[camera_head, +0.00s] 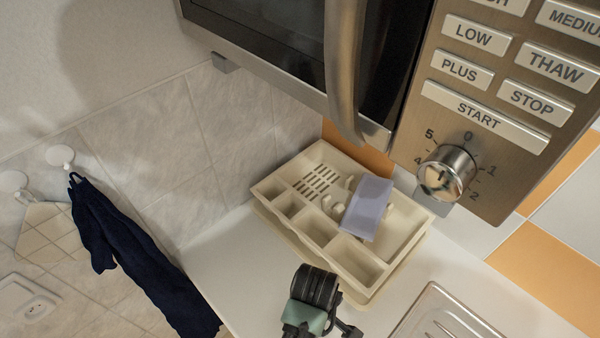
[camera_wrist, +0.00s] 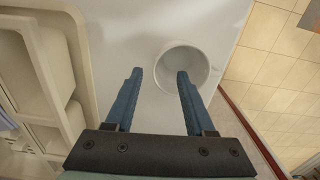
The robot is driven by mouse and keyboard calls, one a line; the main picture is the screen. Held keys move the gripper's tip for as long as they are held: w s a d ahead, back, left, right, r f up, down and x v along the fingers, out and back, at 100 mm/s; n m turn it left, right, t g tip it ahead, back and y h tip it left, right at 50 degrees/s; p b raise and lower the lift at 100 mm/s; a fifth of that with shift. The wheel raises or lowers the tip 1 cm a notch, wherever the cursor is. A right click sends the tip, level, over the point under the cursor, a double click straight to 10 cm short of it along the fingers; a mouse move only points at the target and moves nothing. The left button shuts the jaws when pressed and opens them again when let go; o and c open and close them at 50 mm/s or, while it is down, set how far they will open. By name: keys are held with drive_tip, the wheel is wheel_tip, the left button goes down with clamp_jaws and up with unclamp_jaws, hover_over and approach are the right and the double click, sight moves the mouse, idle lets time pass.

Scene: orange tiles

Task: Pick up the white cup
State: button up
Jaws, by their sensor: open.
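The white cup (camera_wrist: 196,56) stands on the white counter in the wrist view, seen from above with its round opening facing the camera. My gripper (camera_wrist: 158,73) is open, its two blue fingers apart with nothing held. The right finger overlaps the cup's opening in the picture, and the left finger is over bare counter to the left of the cup. I cannot tell how far above the cup the fingers are. In the head view I cannot make out the cup; my dark and green wrist part shows at the bottom middle.
A cream compartment tray (camera_head: 276,219) with a pale purple block (camera_head: 368,208) stands beside the wall; it is also at the wrist view's left (camera_wrist: 70,60). A microwave (camera_head: 425,100) hangs above. A metal sink edge (camera_head: 432,290) and dark towel (camera_head: 130,250) flank the counter (camera_head: 225,255).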

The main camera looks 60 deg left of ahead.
wheel_tip(320, 180, down, 4)
drive_tip(key=shift+w+p, duration=0.15)
drive_tip(key=shift+p, duration=0.2)
clamp_jaws()
